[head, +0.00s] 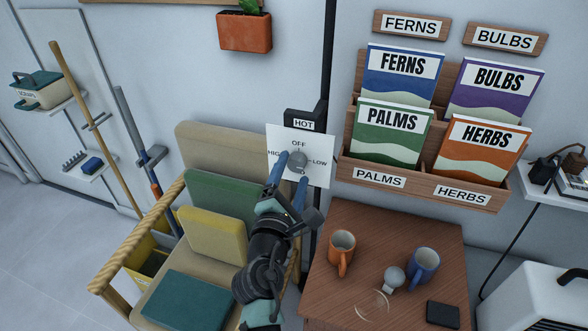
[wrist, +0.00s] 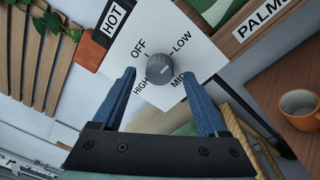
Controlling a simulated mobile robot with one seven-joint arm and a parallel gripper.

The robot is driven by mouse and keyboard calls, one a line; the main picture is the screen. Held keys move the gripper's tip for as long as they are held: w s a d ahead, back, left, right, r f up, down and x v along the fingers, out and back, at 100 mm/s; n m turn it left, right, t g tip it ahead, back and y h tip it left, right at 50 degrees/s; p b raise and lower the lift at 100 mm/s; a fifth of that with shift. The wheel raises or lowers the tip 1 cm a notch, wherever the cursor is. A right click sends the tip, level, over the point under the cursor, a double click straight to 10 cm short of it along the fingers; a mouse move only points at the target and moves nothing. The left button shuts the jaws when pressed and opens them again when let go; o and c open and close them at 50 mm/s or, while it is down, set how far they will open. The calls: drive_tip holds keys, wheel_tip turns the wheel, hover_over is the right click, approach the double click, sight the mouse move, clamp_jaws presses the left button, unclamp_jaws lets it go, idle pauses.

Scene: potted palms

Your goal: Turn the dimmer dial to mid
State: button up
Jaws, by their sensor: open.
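The dimmer dial (head: 298,159) is a round grey knob on a white square plate (head: 322,147) on the wall. The plate reads OFF at top, LOW at right, HIGH at left and MID at bottom, partly hidden by my fingers in the head view. In the wrist view the dial (wrist: 160,69) shows near the middle, with all four labels around it. I cannot tell clearly which label its mark faces. My gripper (head: 291,170) is open in front of the plate, its blue fingers (wrist: 158,75) on either side of the dial in view, with gaps and no visible grip.
A black box labelled HOT (head: 304,119) sits just above the plate. A bench with cushions (head: 215,236) is below left. A wooden table (head: 340,296) with an orange mug (head: 341,248) and a blue mug (head: 423,265) is below right. A seed-packet rack (head: 470,191) hangs at right.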

drive_tip(key=shift+x, duration=0.75)
drive_tip(key=shift+c, duration=0.2)
clamp_jaws()
